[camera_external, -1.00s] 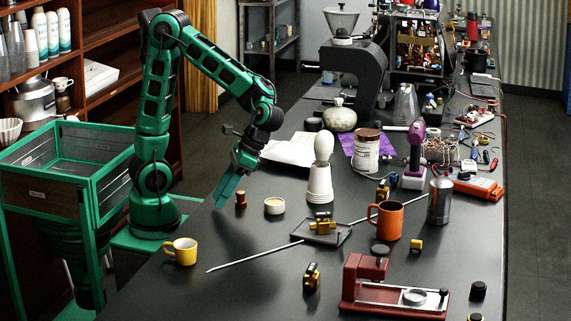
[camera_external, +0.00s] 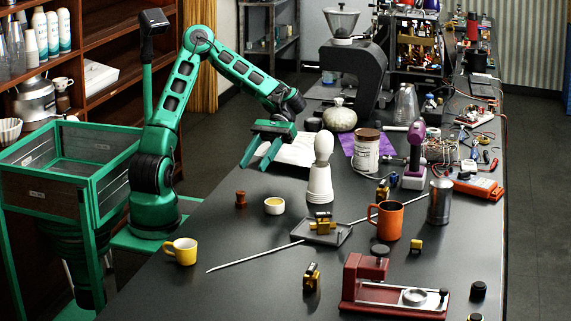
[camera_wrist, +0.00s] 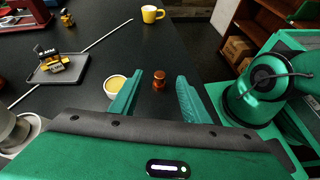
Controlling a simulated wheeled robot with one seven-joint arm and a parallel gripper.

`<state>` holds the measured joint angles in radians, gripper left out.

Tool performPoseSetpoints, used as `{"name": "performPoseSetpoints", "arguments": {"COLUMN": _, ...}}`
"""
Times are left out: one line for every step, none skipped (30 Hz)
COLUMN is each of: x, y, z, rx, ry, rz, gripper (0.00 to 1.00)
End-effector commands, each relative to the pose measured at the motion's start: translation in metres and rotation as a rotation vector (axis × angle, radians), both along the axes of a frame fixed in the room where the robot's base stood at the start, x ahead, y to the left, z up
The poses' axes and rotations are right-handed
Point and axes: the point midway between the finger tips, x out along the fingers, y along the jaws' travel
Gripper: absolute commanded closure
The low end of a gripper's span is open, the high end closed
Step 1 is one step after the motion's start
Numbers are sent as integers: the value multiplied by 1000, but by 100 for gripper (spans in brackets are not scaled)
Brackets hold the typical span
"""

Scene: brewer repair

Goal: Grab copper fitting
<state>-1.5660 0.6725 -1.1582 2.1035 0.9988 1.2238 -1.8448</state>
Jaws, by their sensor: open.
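The copper fitting (camera_external: 240,199) is a small reddish-brown, waisted piece standing upright on the dark table, left of a small white cup. My gripper (camera_external: 257,168) is open and empty above the table, behind the fitting and apart from it. In the wrist view the fitting (camera_wrist: 159,80) shows between the two green fingers, beyond the tips, nearer the left finger. Nothing hides it in either view.
The small white cup (camera_external: 274,206) with yellowish contents stands close right of the fitting. A yellow mug (camera_external: 181,251) stands front left. The table between fitting and mug is clear.

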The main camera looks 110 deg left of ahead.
Motion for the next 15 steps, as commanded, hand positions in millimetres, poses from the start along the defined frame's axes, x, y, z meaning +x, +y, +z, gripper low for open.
{"name": "performPoseSetpoints", "arguments": {"x": 0, "y": 7, "z": 4, "rx": -17, "ry": 1, "rz": 24, "gripper": 57}}
{"name": "performPoseSetpoints", "arguments": {"x": 0, "y": 11, "z": 6, "rx": -26, "ry": 3, "rz": 36, "gripper": 57}}
{"name": "performPoseSetpoints", "arguments": {"x": -1, "y": 14, "z": 9, "rx": -36, "ry": 5, "rz": 49, "gripper": 57}}
{"name": "performPoseSetpoints", "arguments": {"x": -1, "y": 18, "z": 11, "rx": -44, "ry": 5, "rz": 60, "gripper": 57}}
{"name": "performPoseSetpoints", "arguments": {"x": -1, "y": 20, "z": 12, "rx": -50, "ry": 7, "rz": 69, "gripper": 57}}
{"name": "performPoseSetpoints", "arguments": {"x": -2, "y": 24, "z": 14, "rx": -59, "ry": 8, "rz": 82, "gripper": 57}}
{"name": "performPoseSetpoints", "arguments": {"x": -2, "y": 27, "z": 16, "rx": -65, "ry": 9, "rz": 90, "gripper": 57}}
{"name": "performPoseSetpoints", "arguments": {"x": -2, "y": 29, "z": 18, "rx": -71, "ry": 9, "rz": 98, "gripper": 57}}
{"name": "performPoseSetpoints", "arguments": {"x": -3, "y": 33, "z": 20, "rx": -80, "ry": 10, "rz": 111, "gripper": 57}}
{"name": "performPoseSetpoints", "arguments": {"x": -4, "y": 35, "z": 22, "rx": -86, "ry": 10, "rz": 118, "gripper": 57}}
{"name": "performPoseSetpoints", "arguments": {"x": -4, "y": 38, "z": 23, "rx": -91, "ry": 10, "rz": 126, "gripper": 57}}
{"name": "performPoseSetpoints", "arguments": {"x": -4, "y": 37, "z": 17, "rx": -91, "ry": 16, "rz": 125, "gripper": 57}}
{"name": "performPoseSetpoints", "arguments": {"x": -4, "y": 36, "z": 12, "rx": -89, "ry": 18, "rz": 123, "gripper": 57}}
{"name": "performPoseSetpoints", "arguments": {"x": -4, "y": 36, "z": 8, "rx": -89, "ry": 18, "rz": 123, "gripper": 57}}
{"name": "performPoseSetpoints", "arguments": {"x": -4, "y": 36, "z": 3, "rx": -88, "ry": 16, "rz": 122, "gripper": 57}}
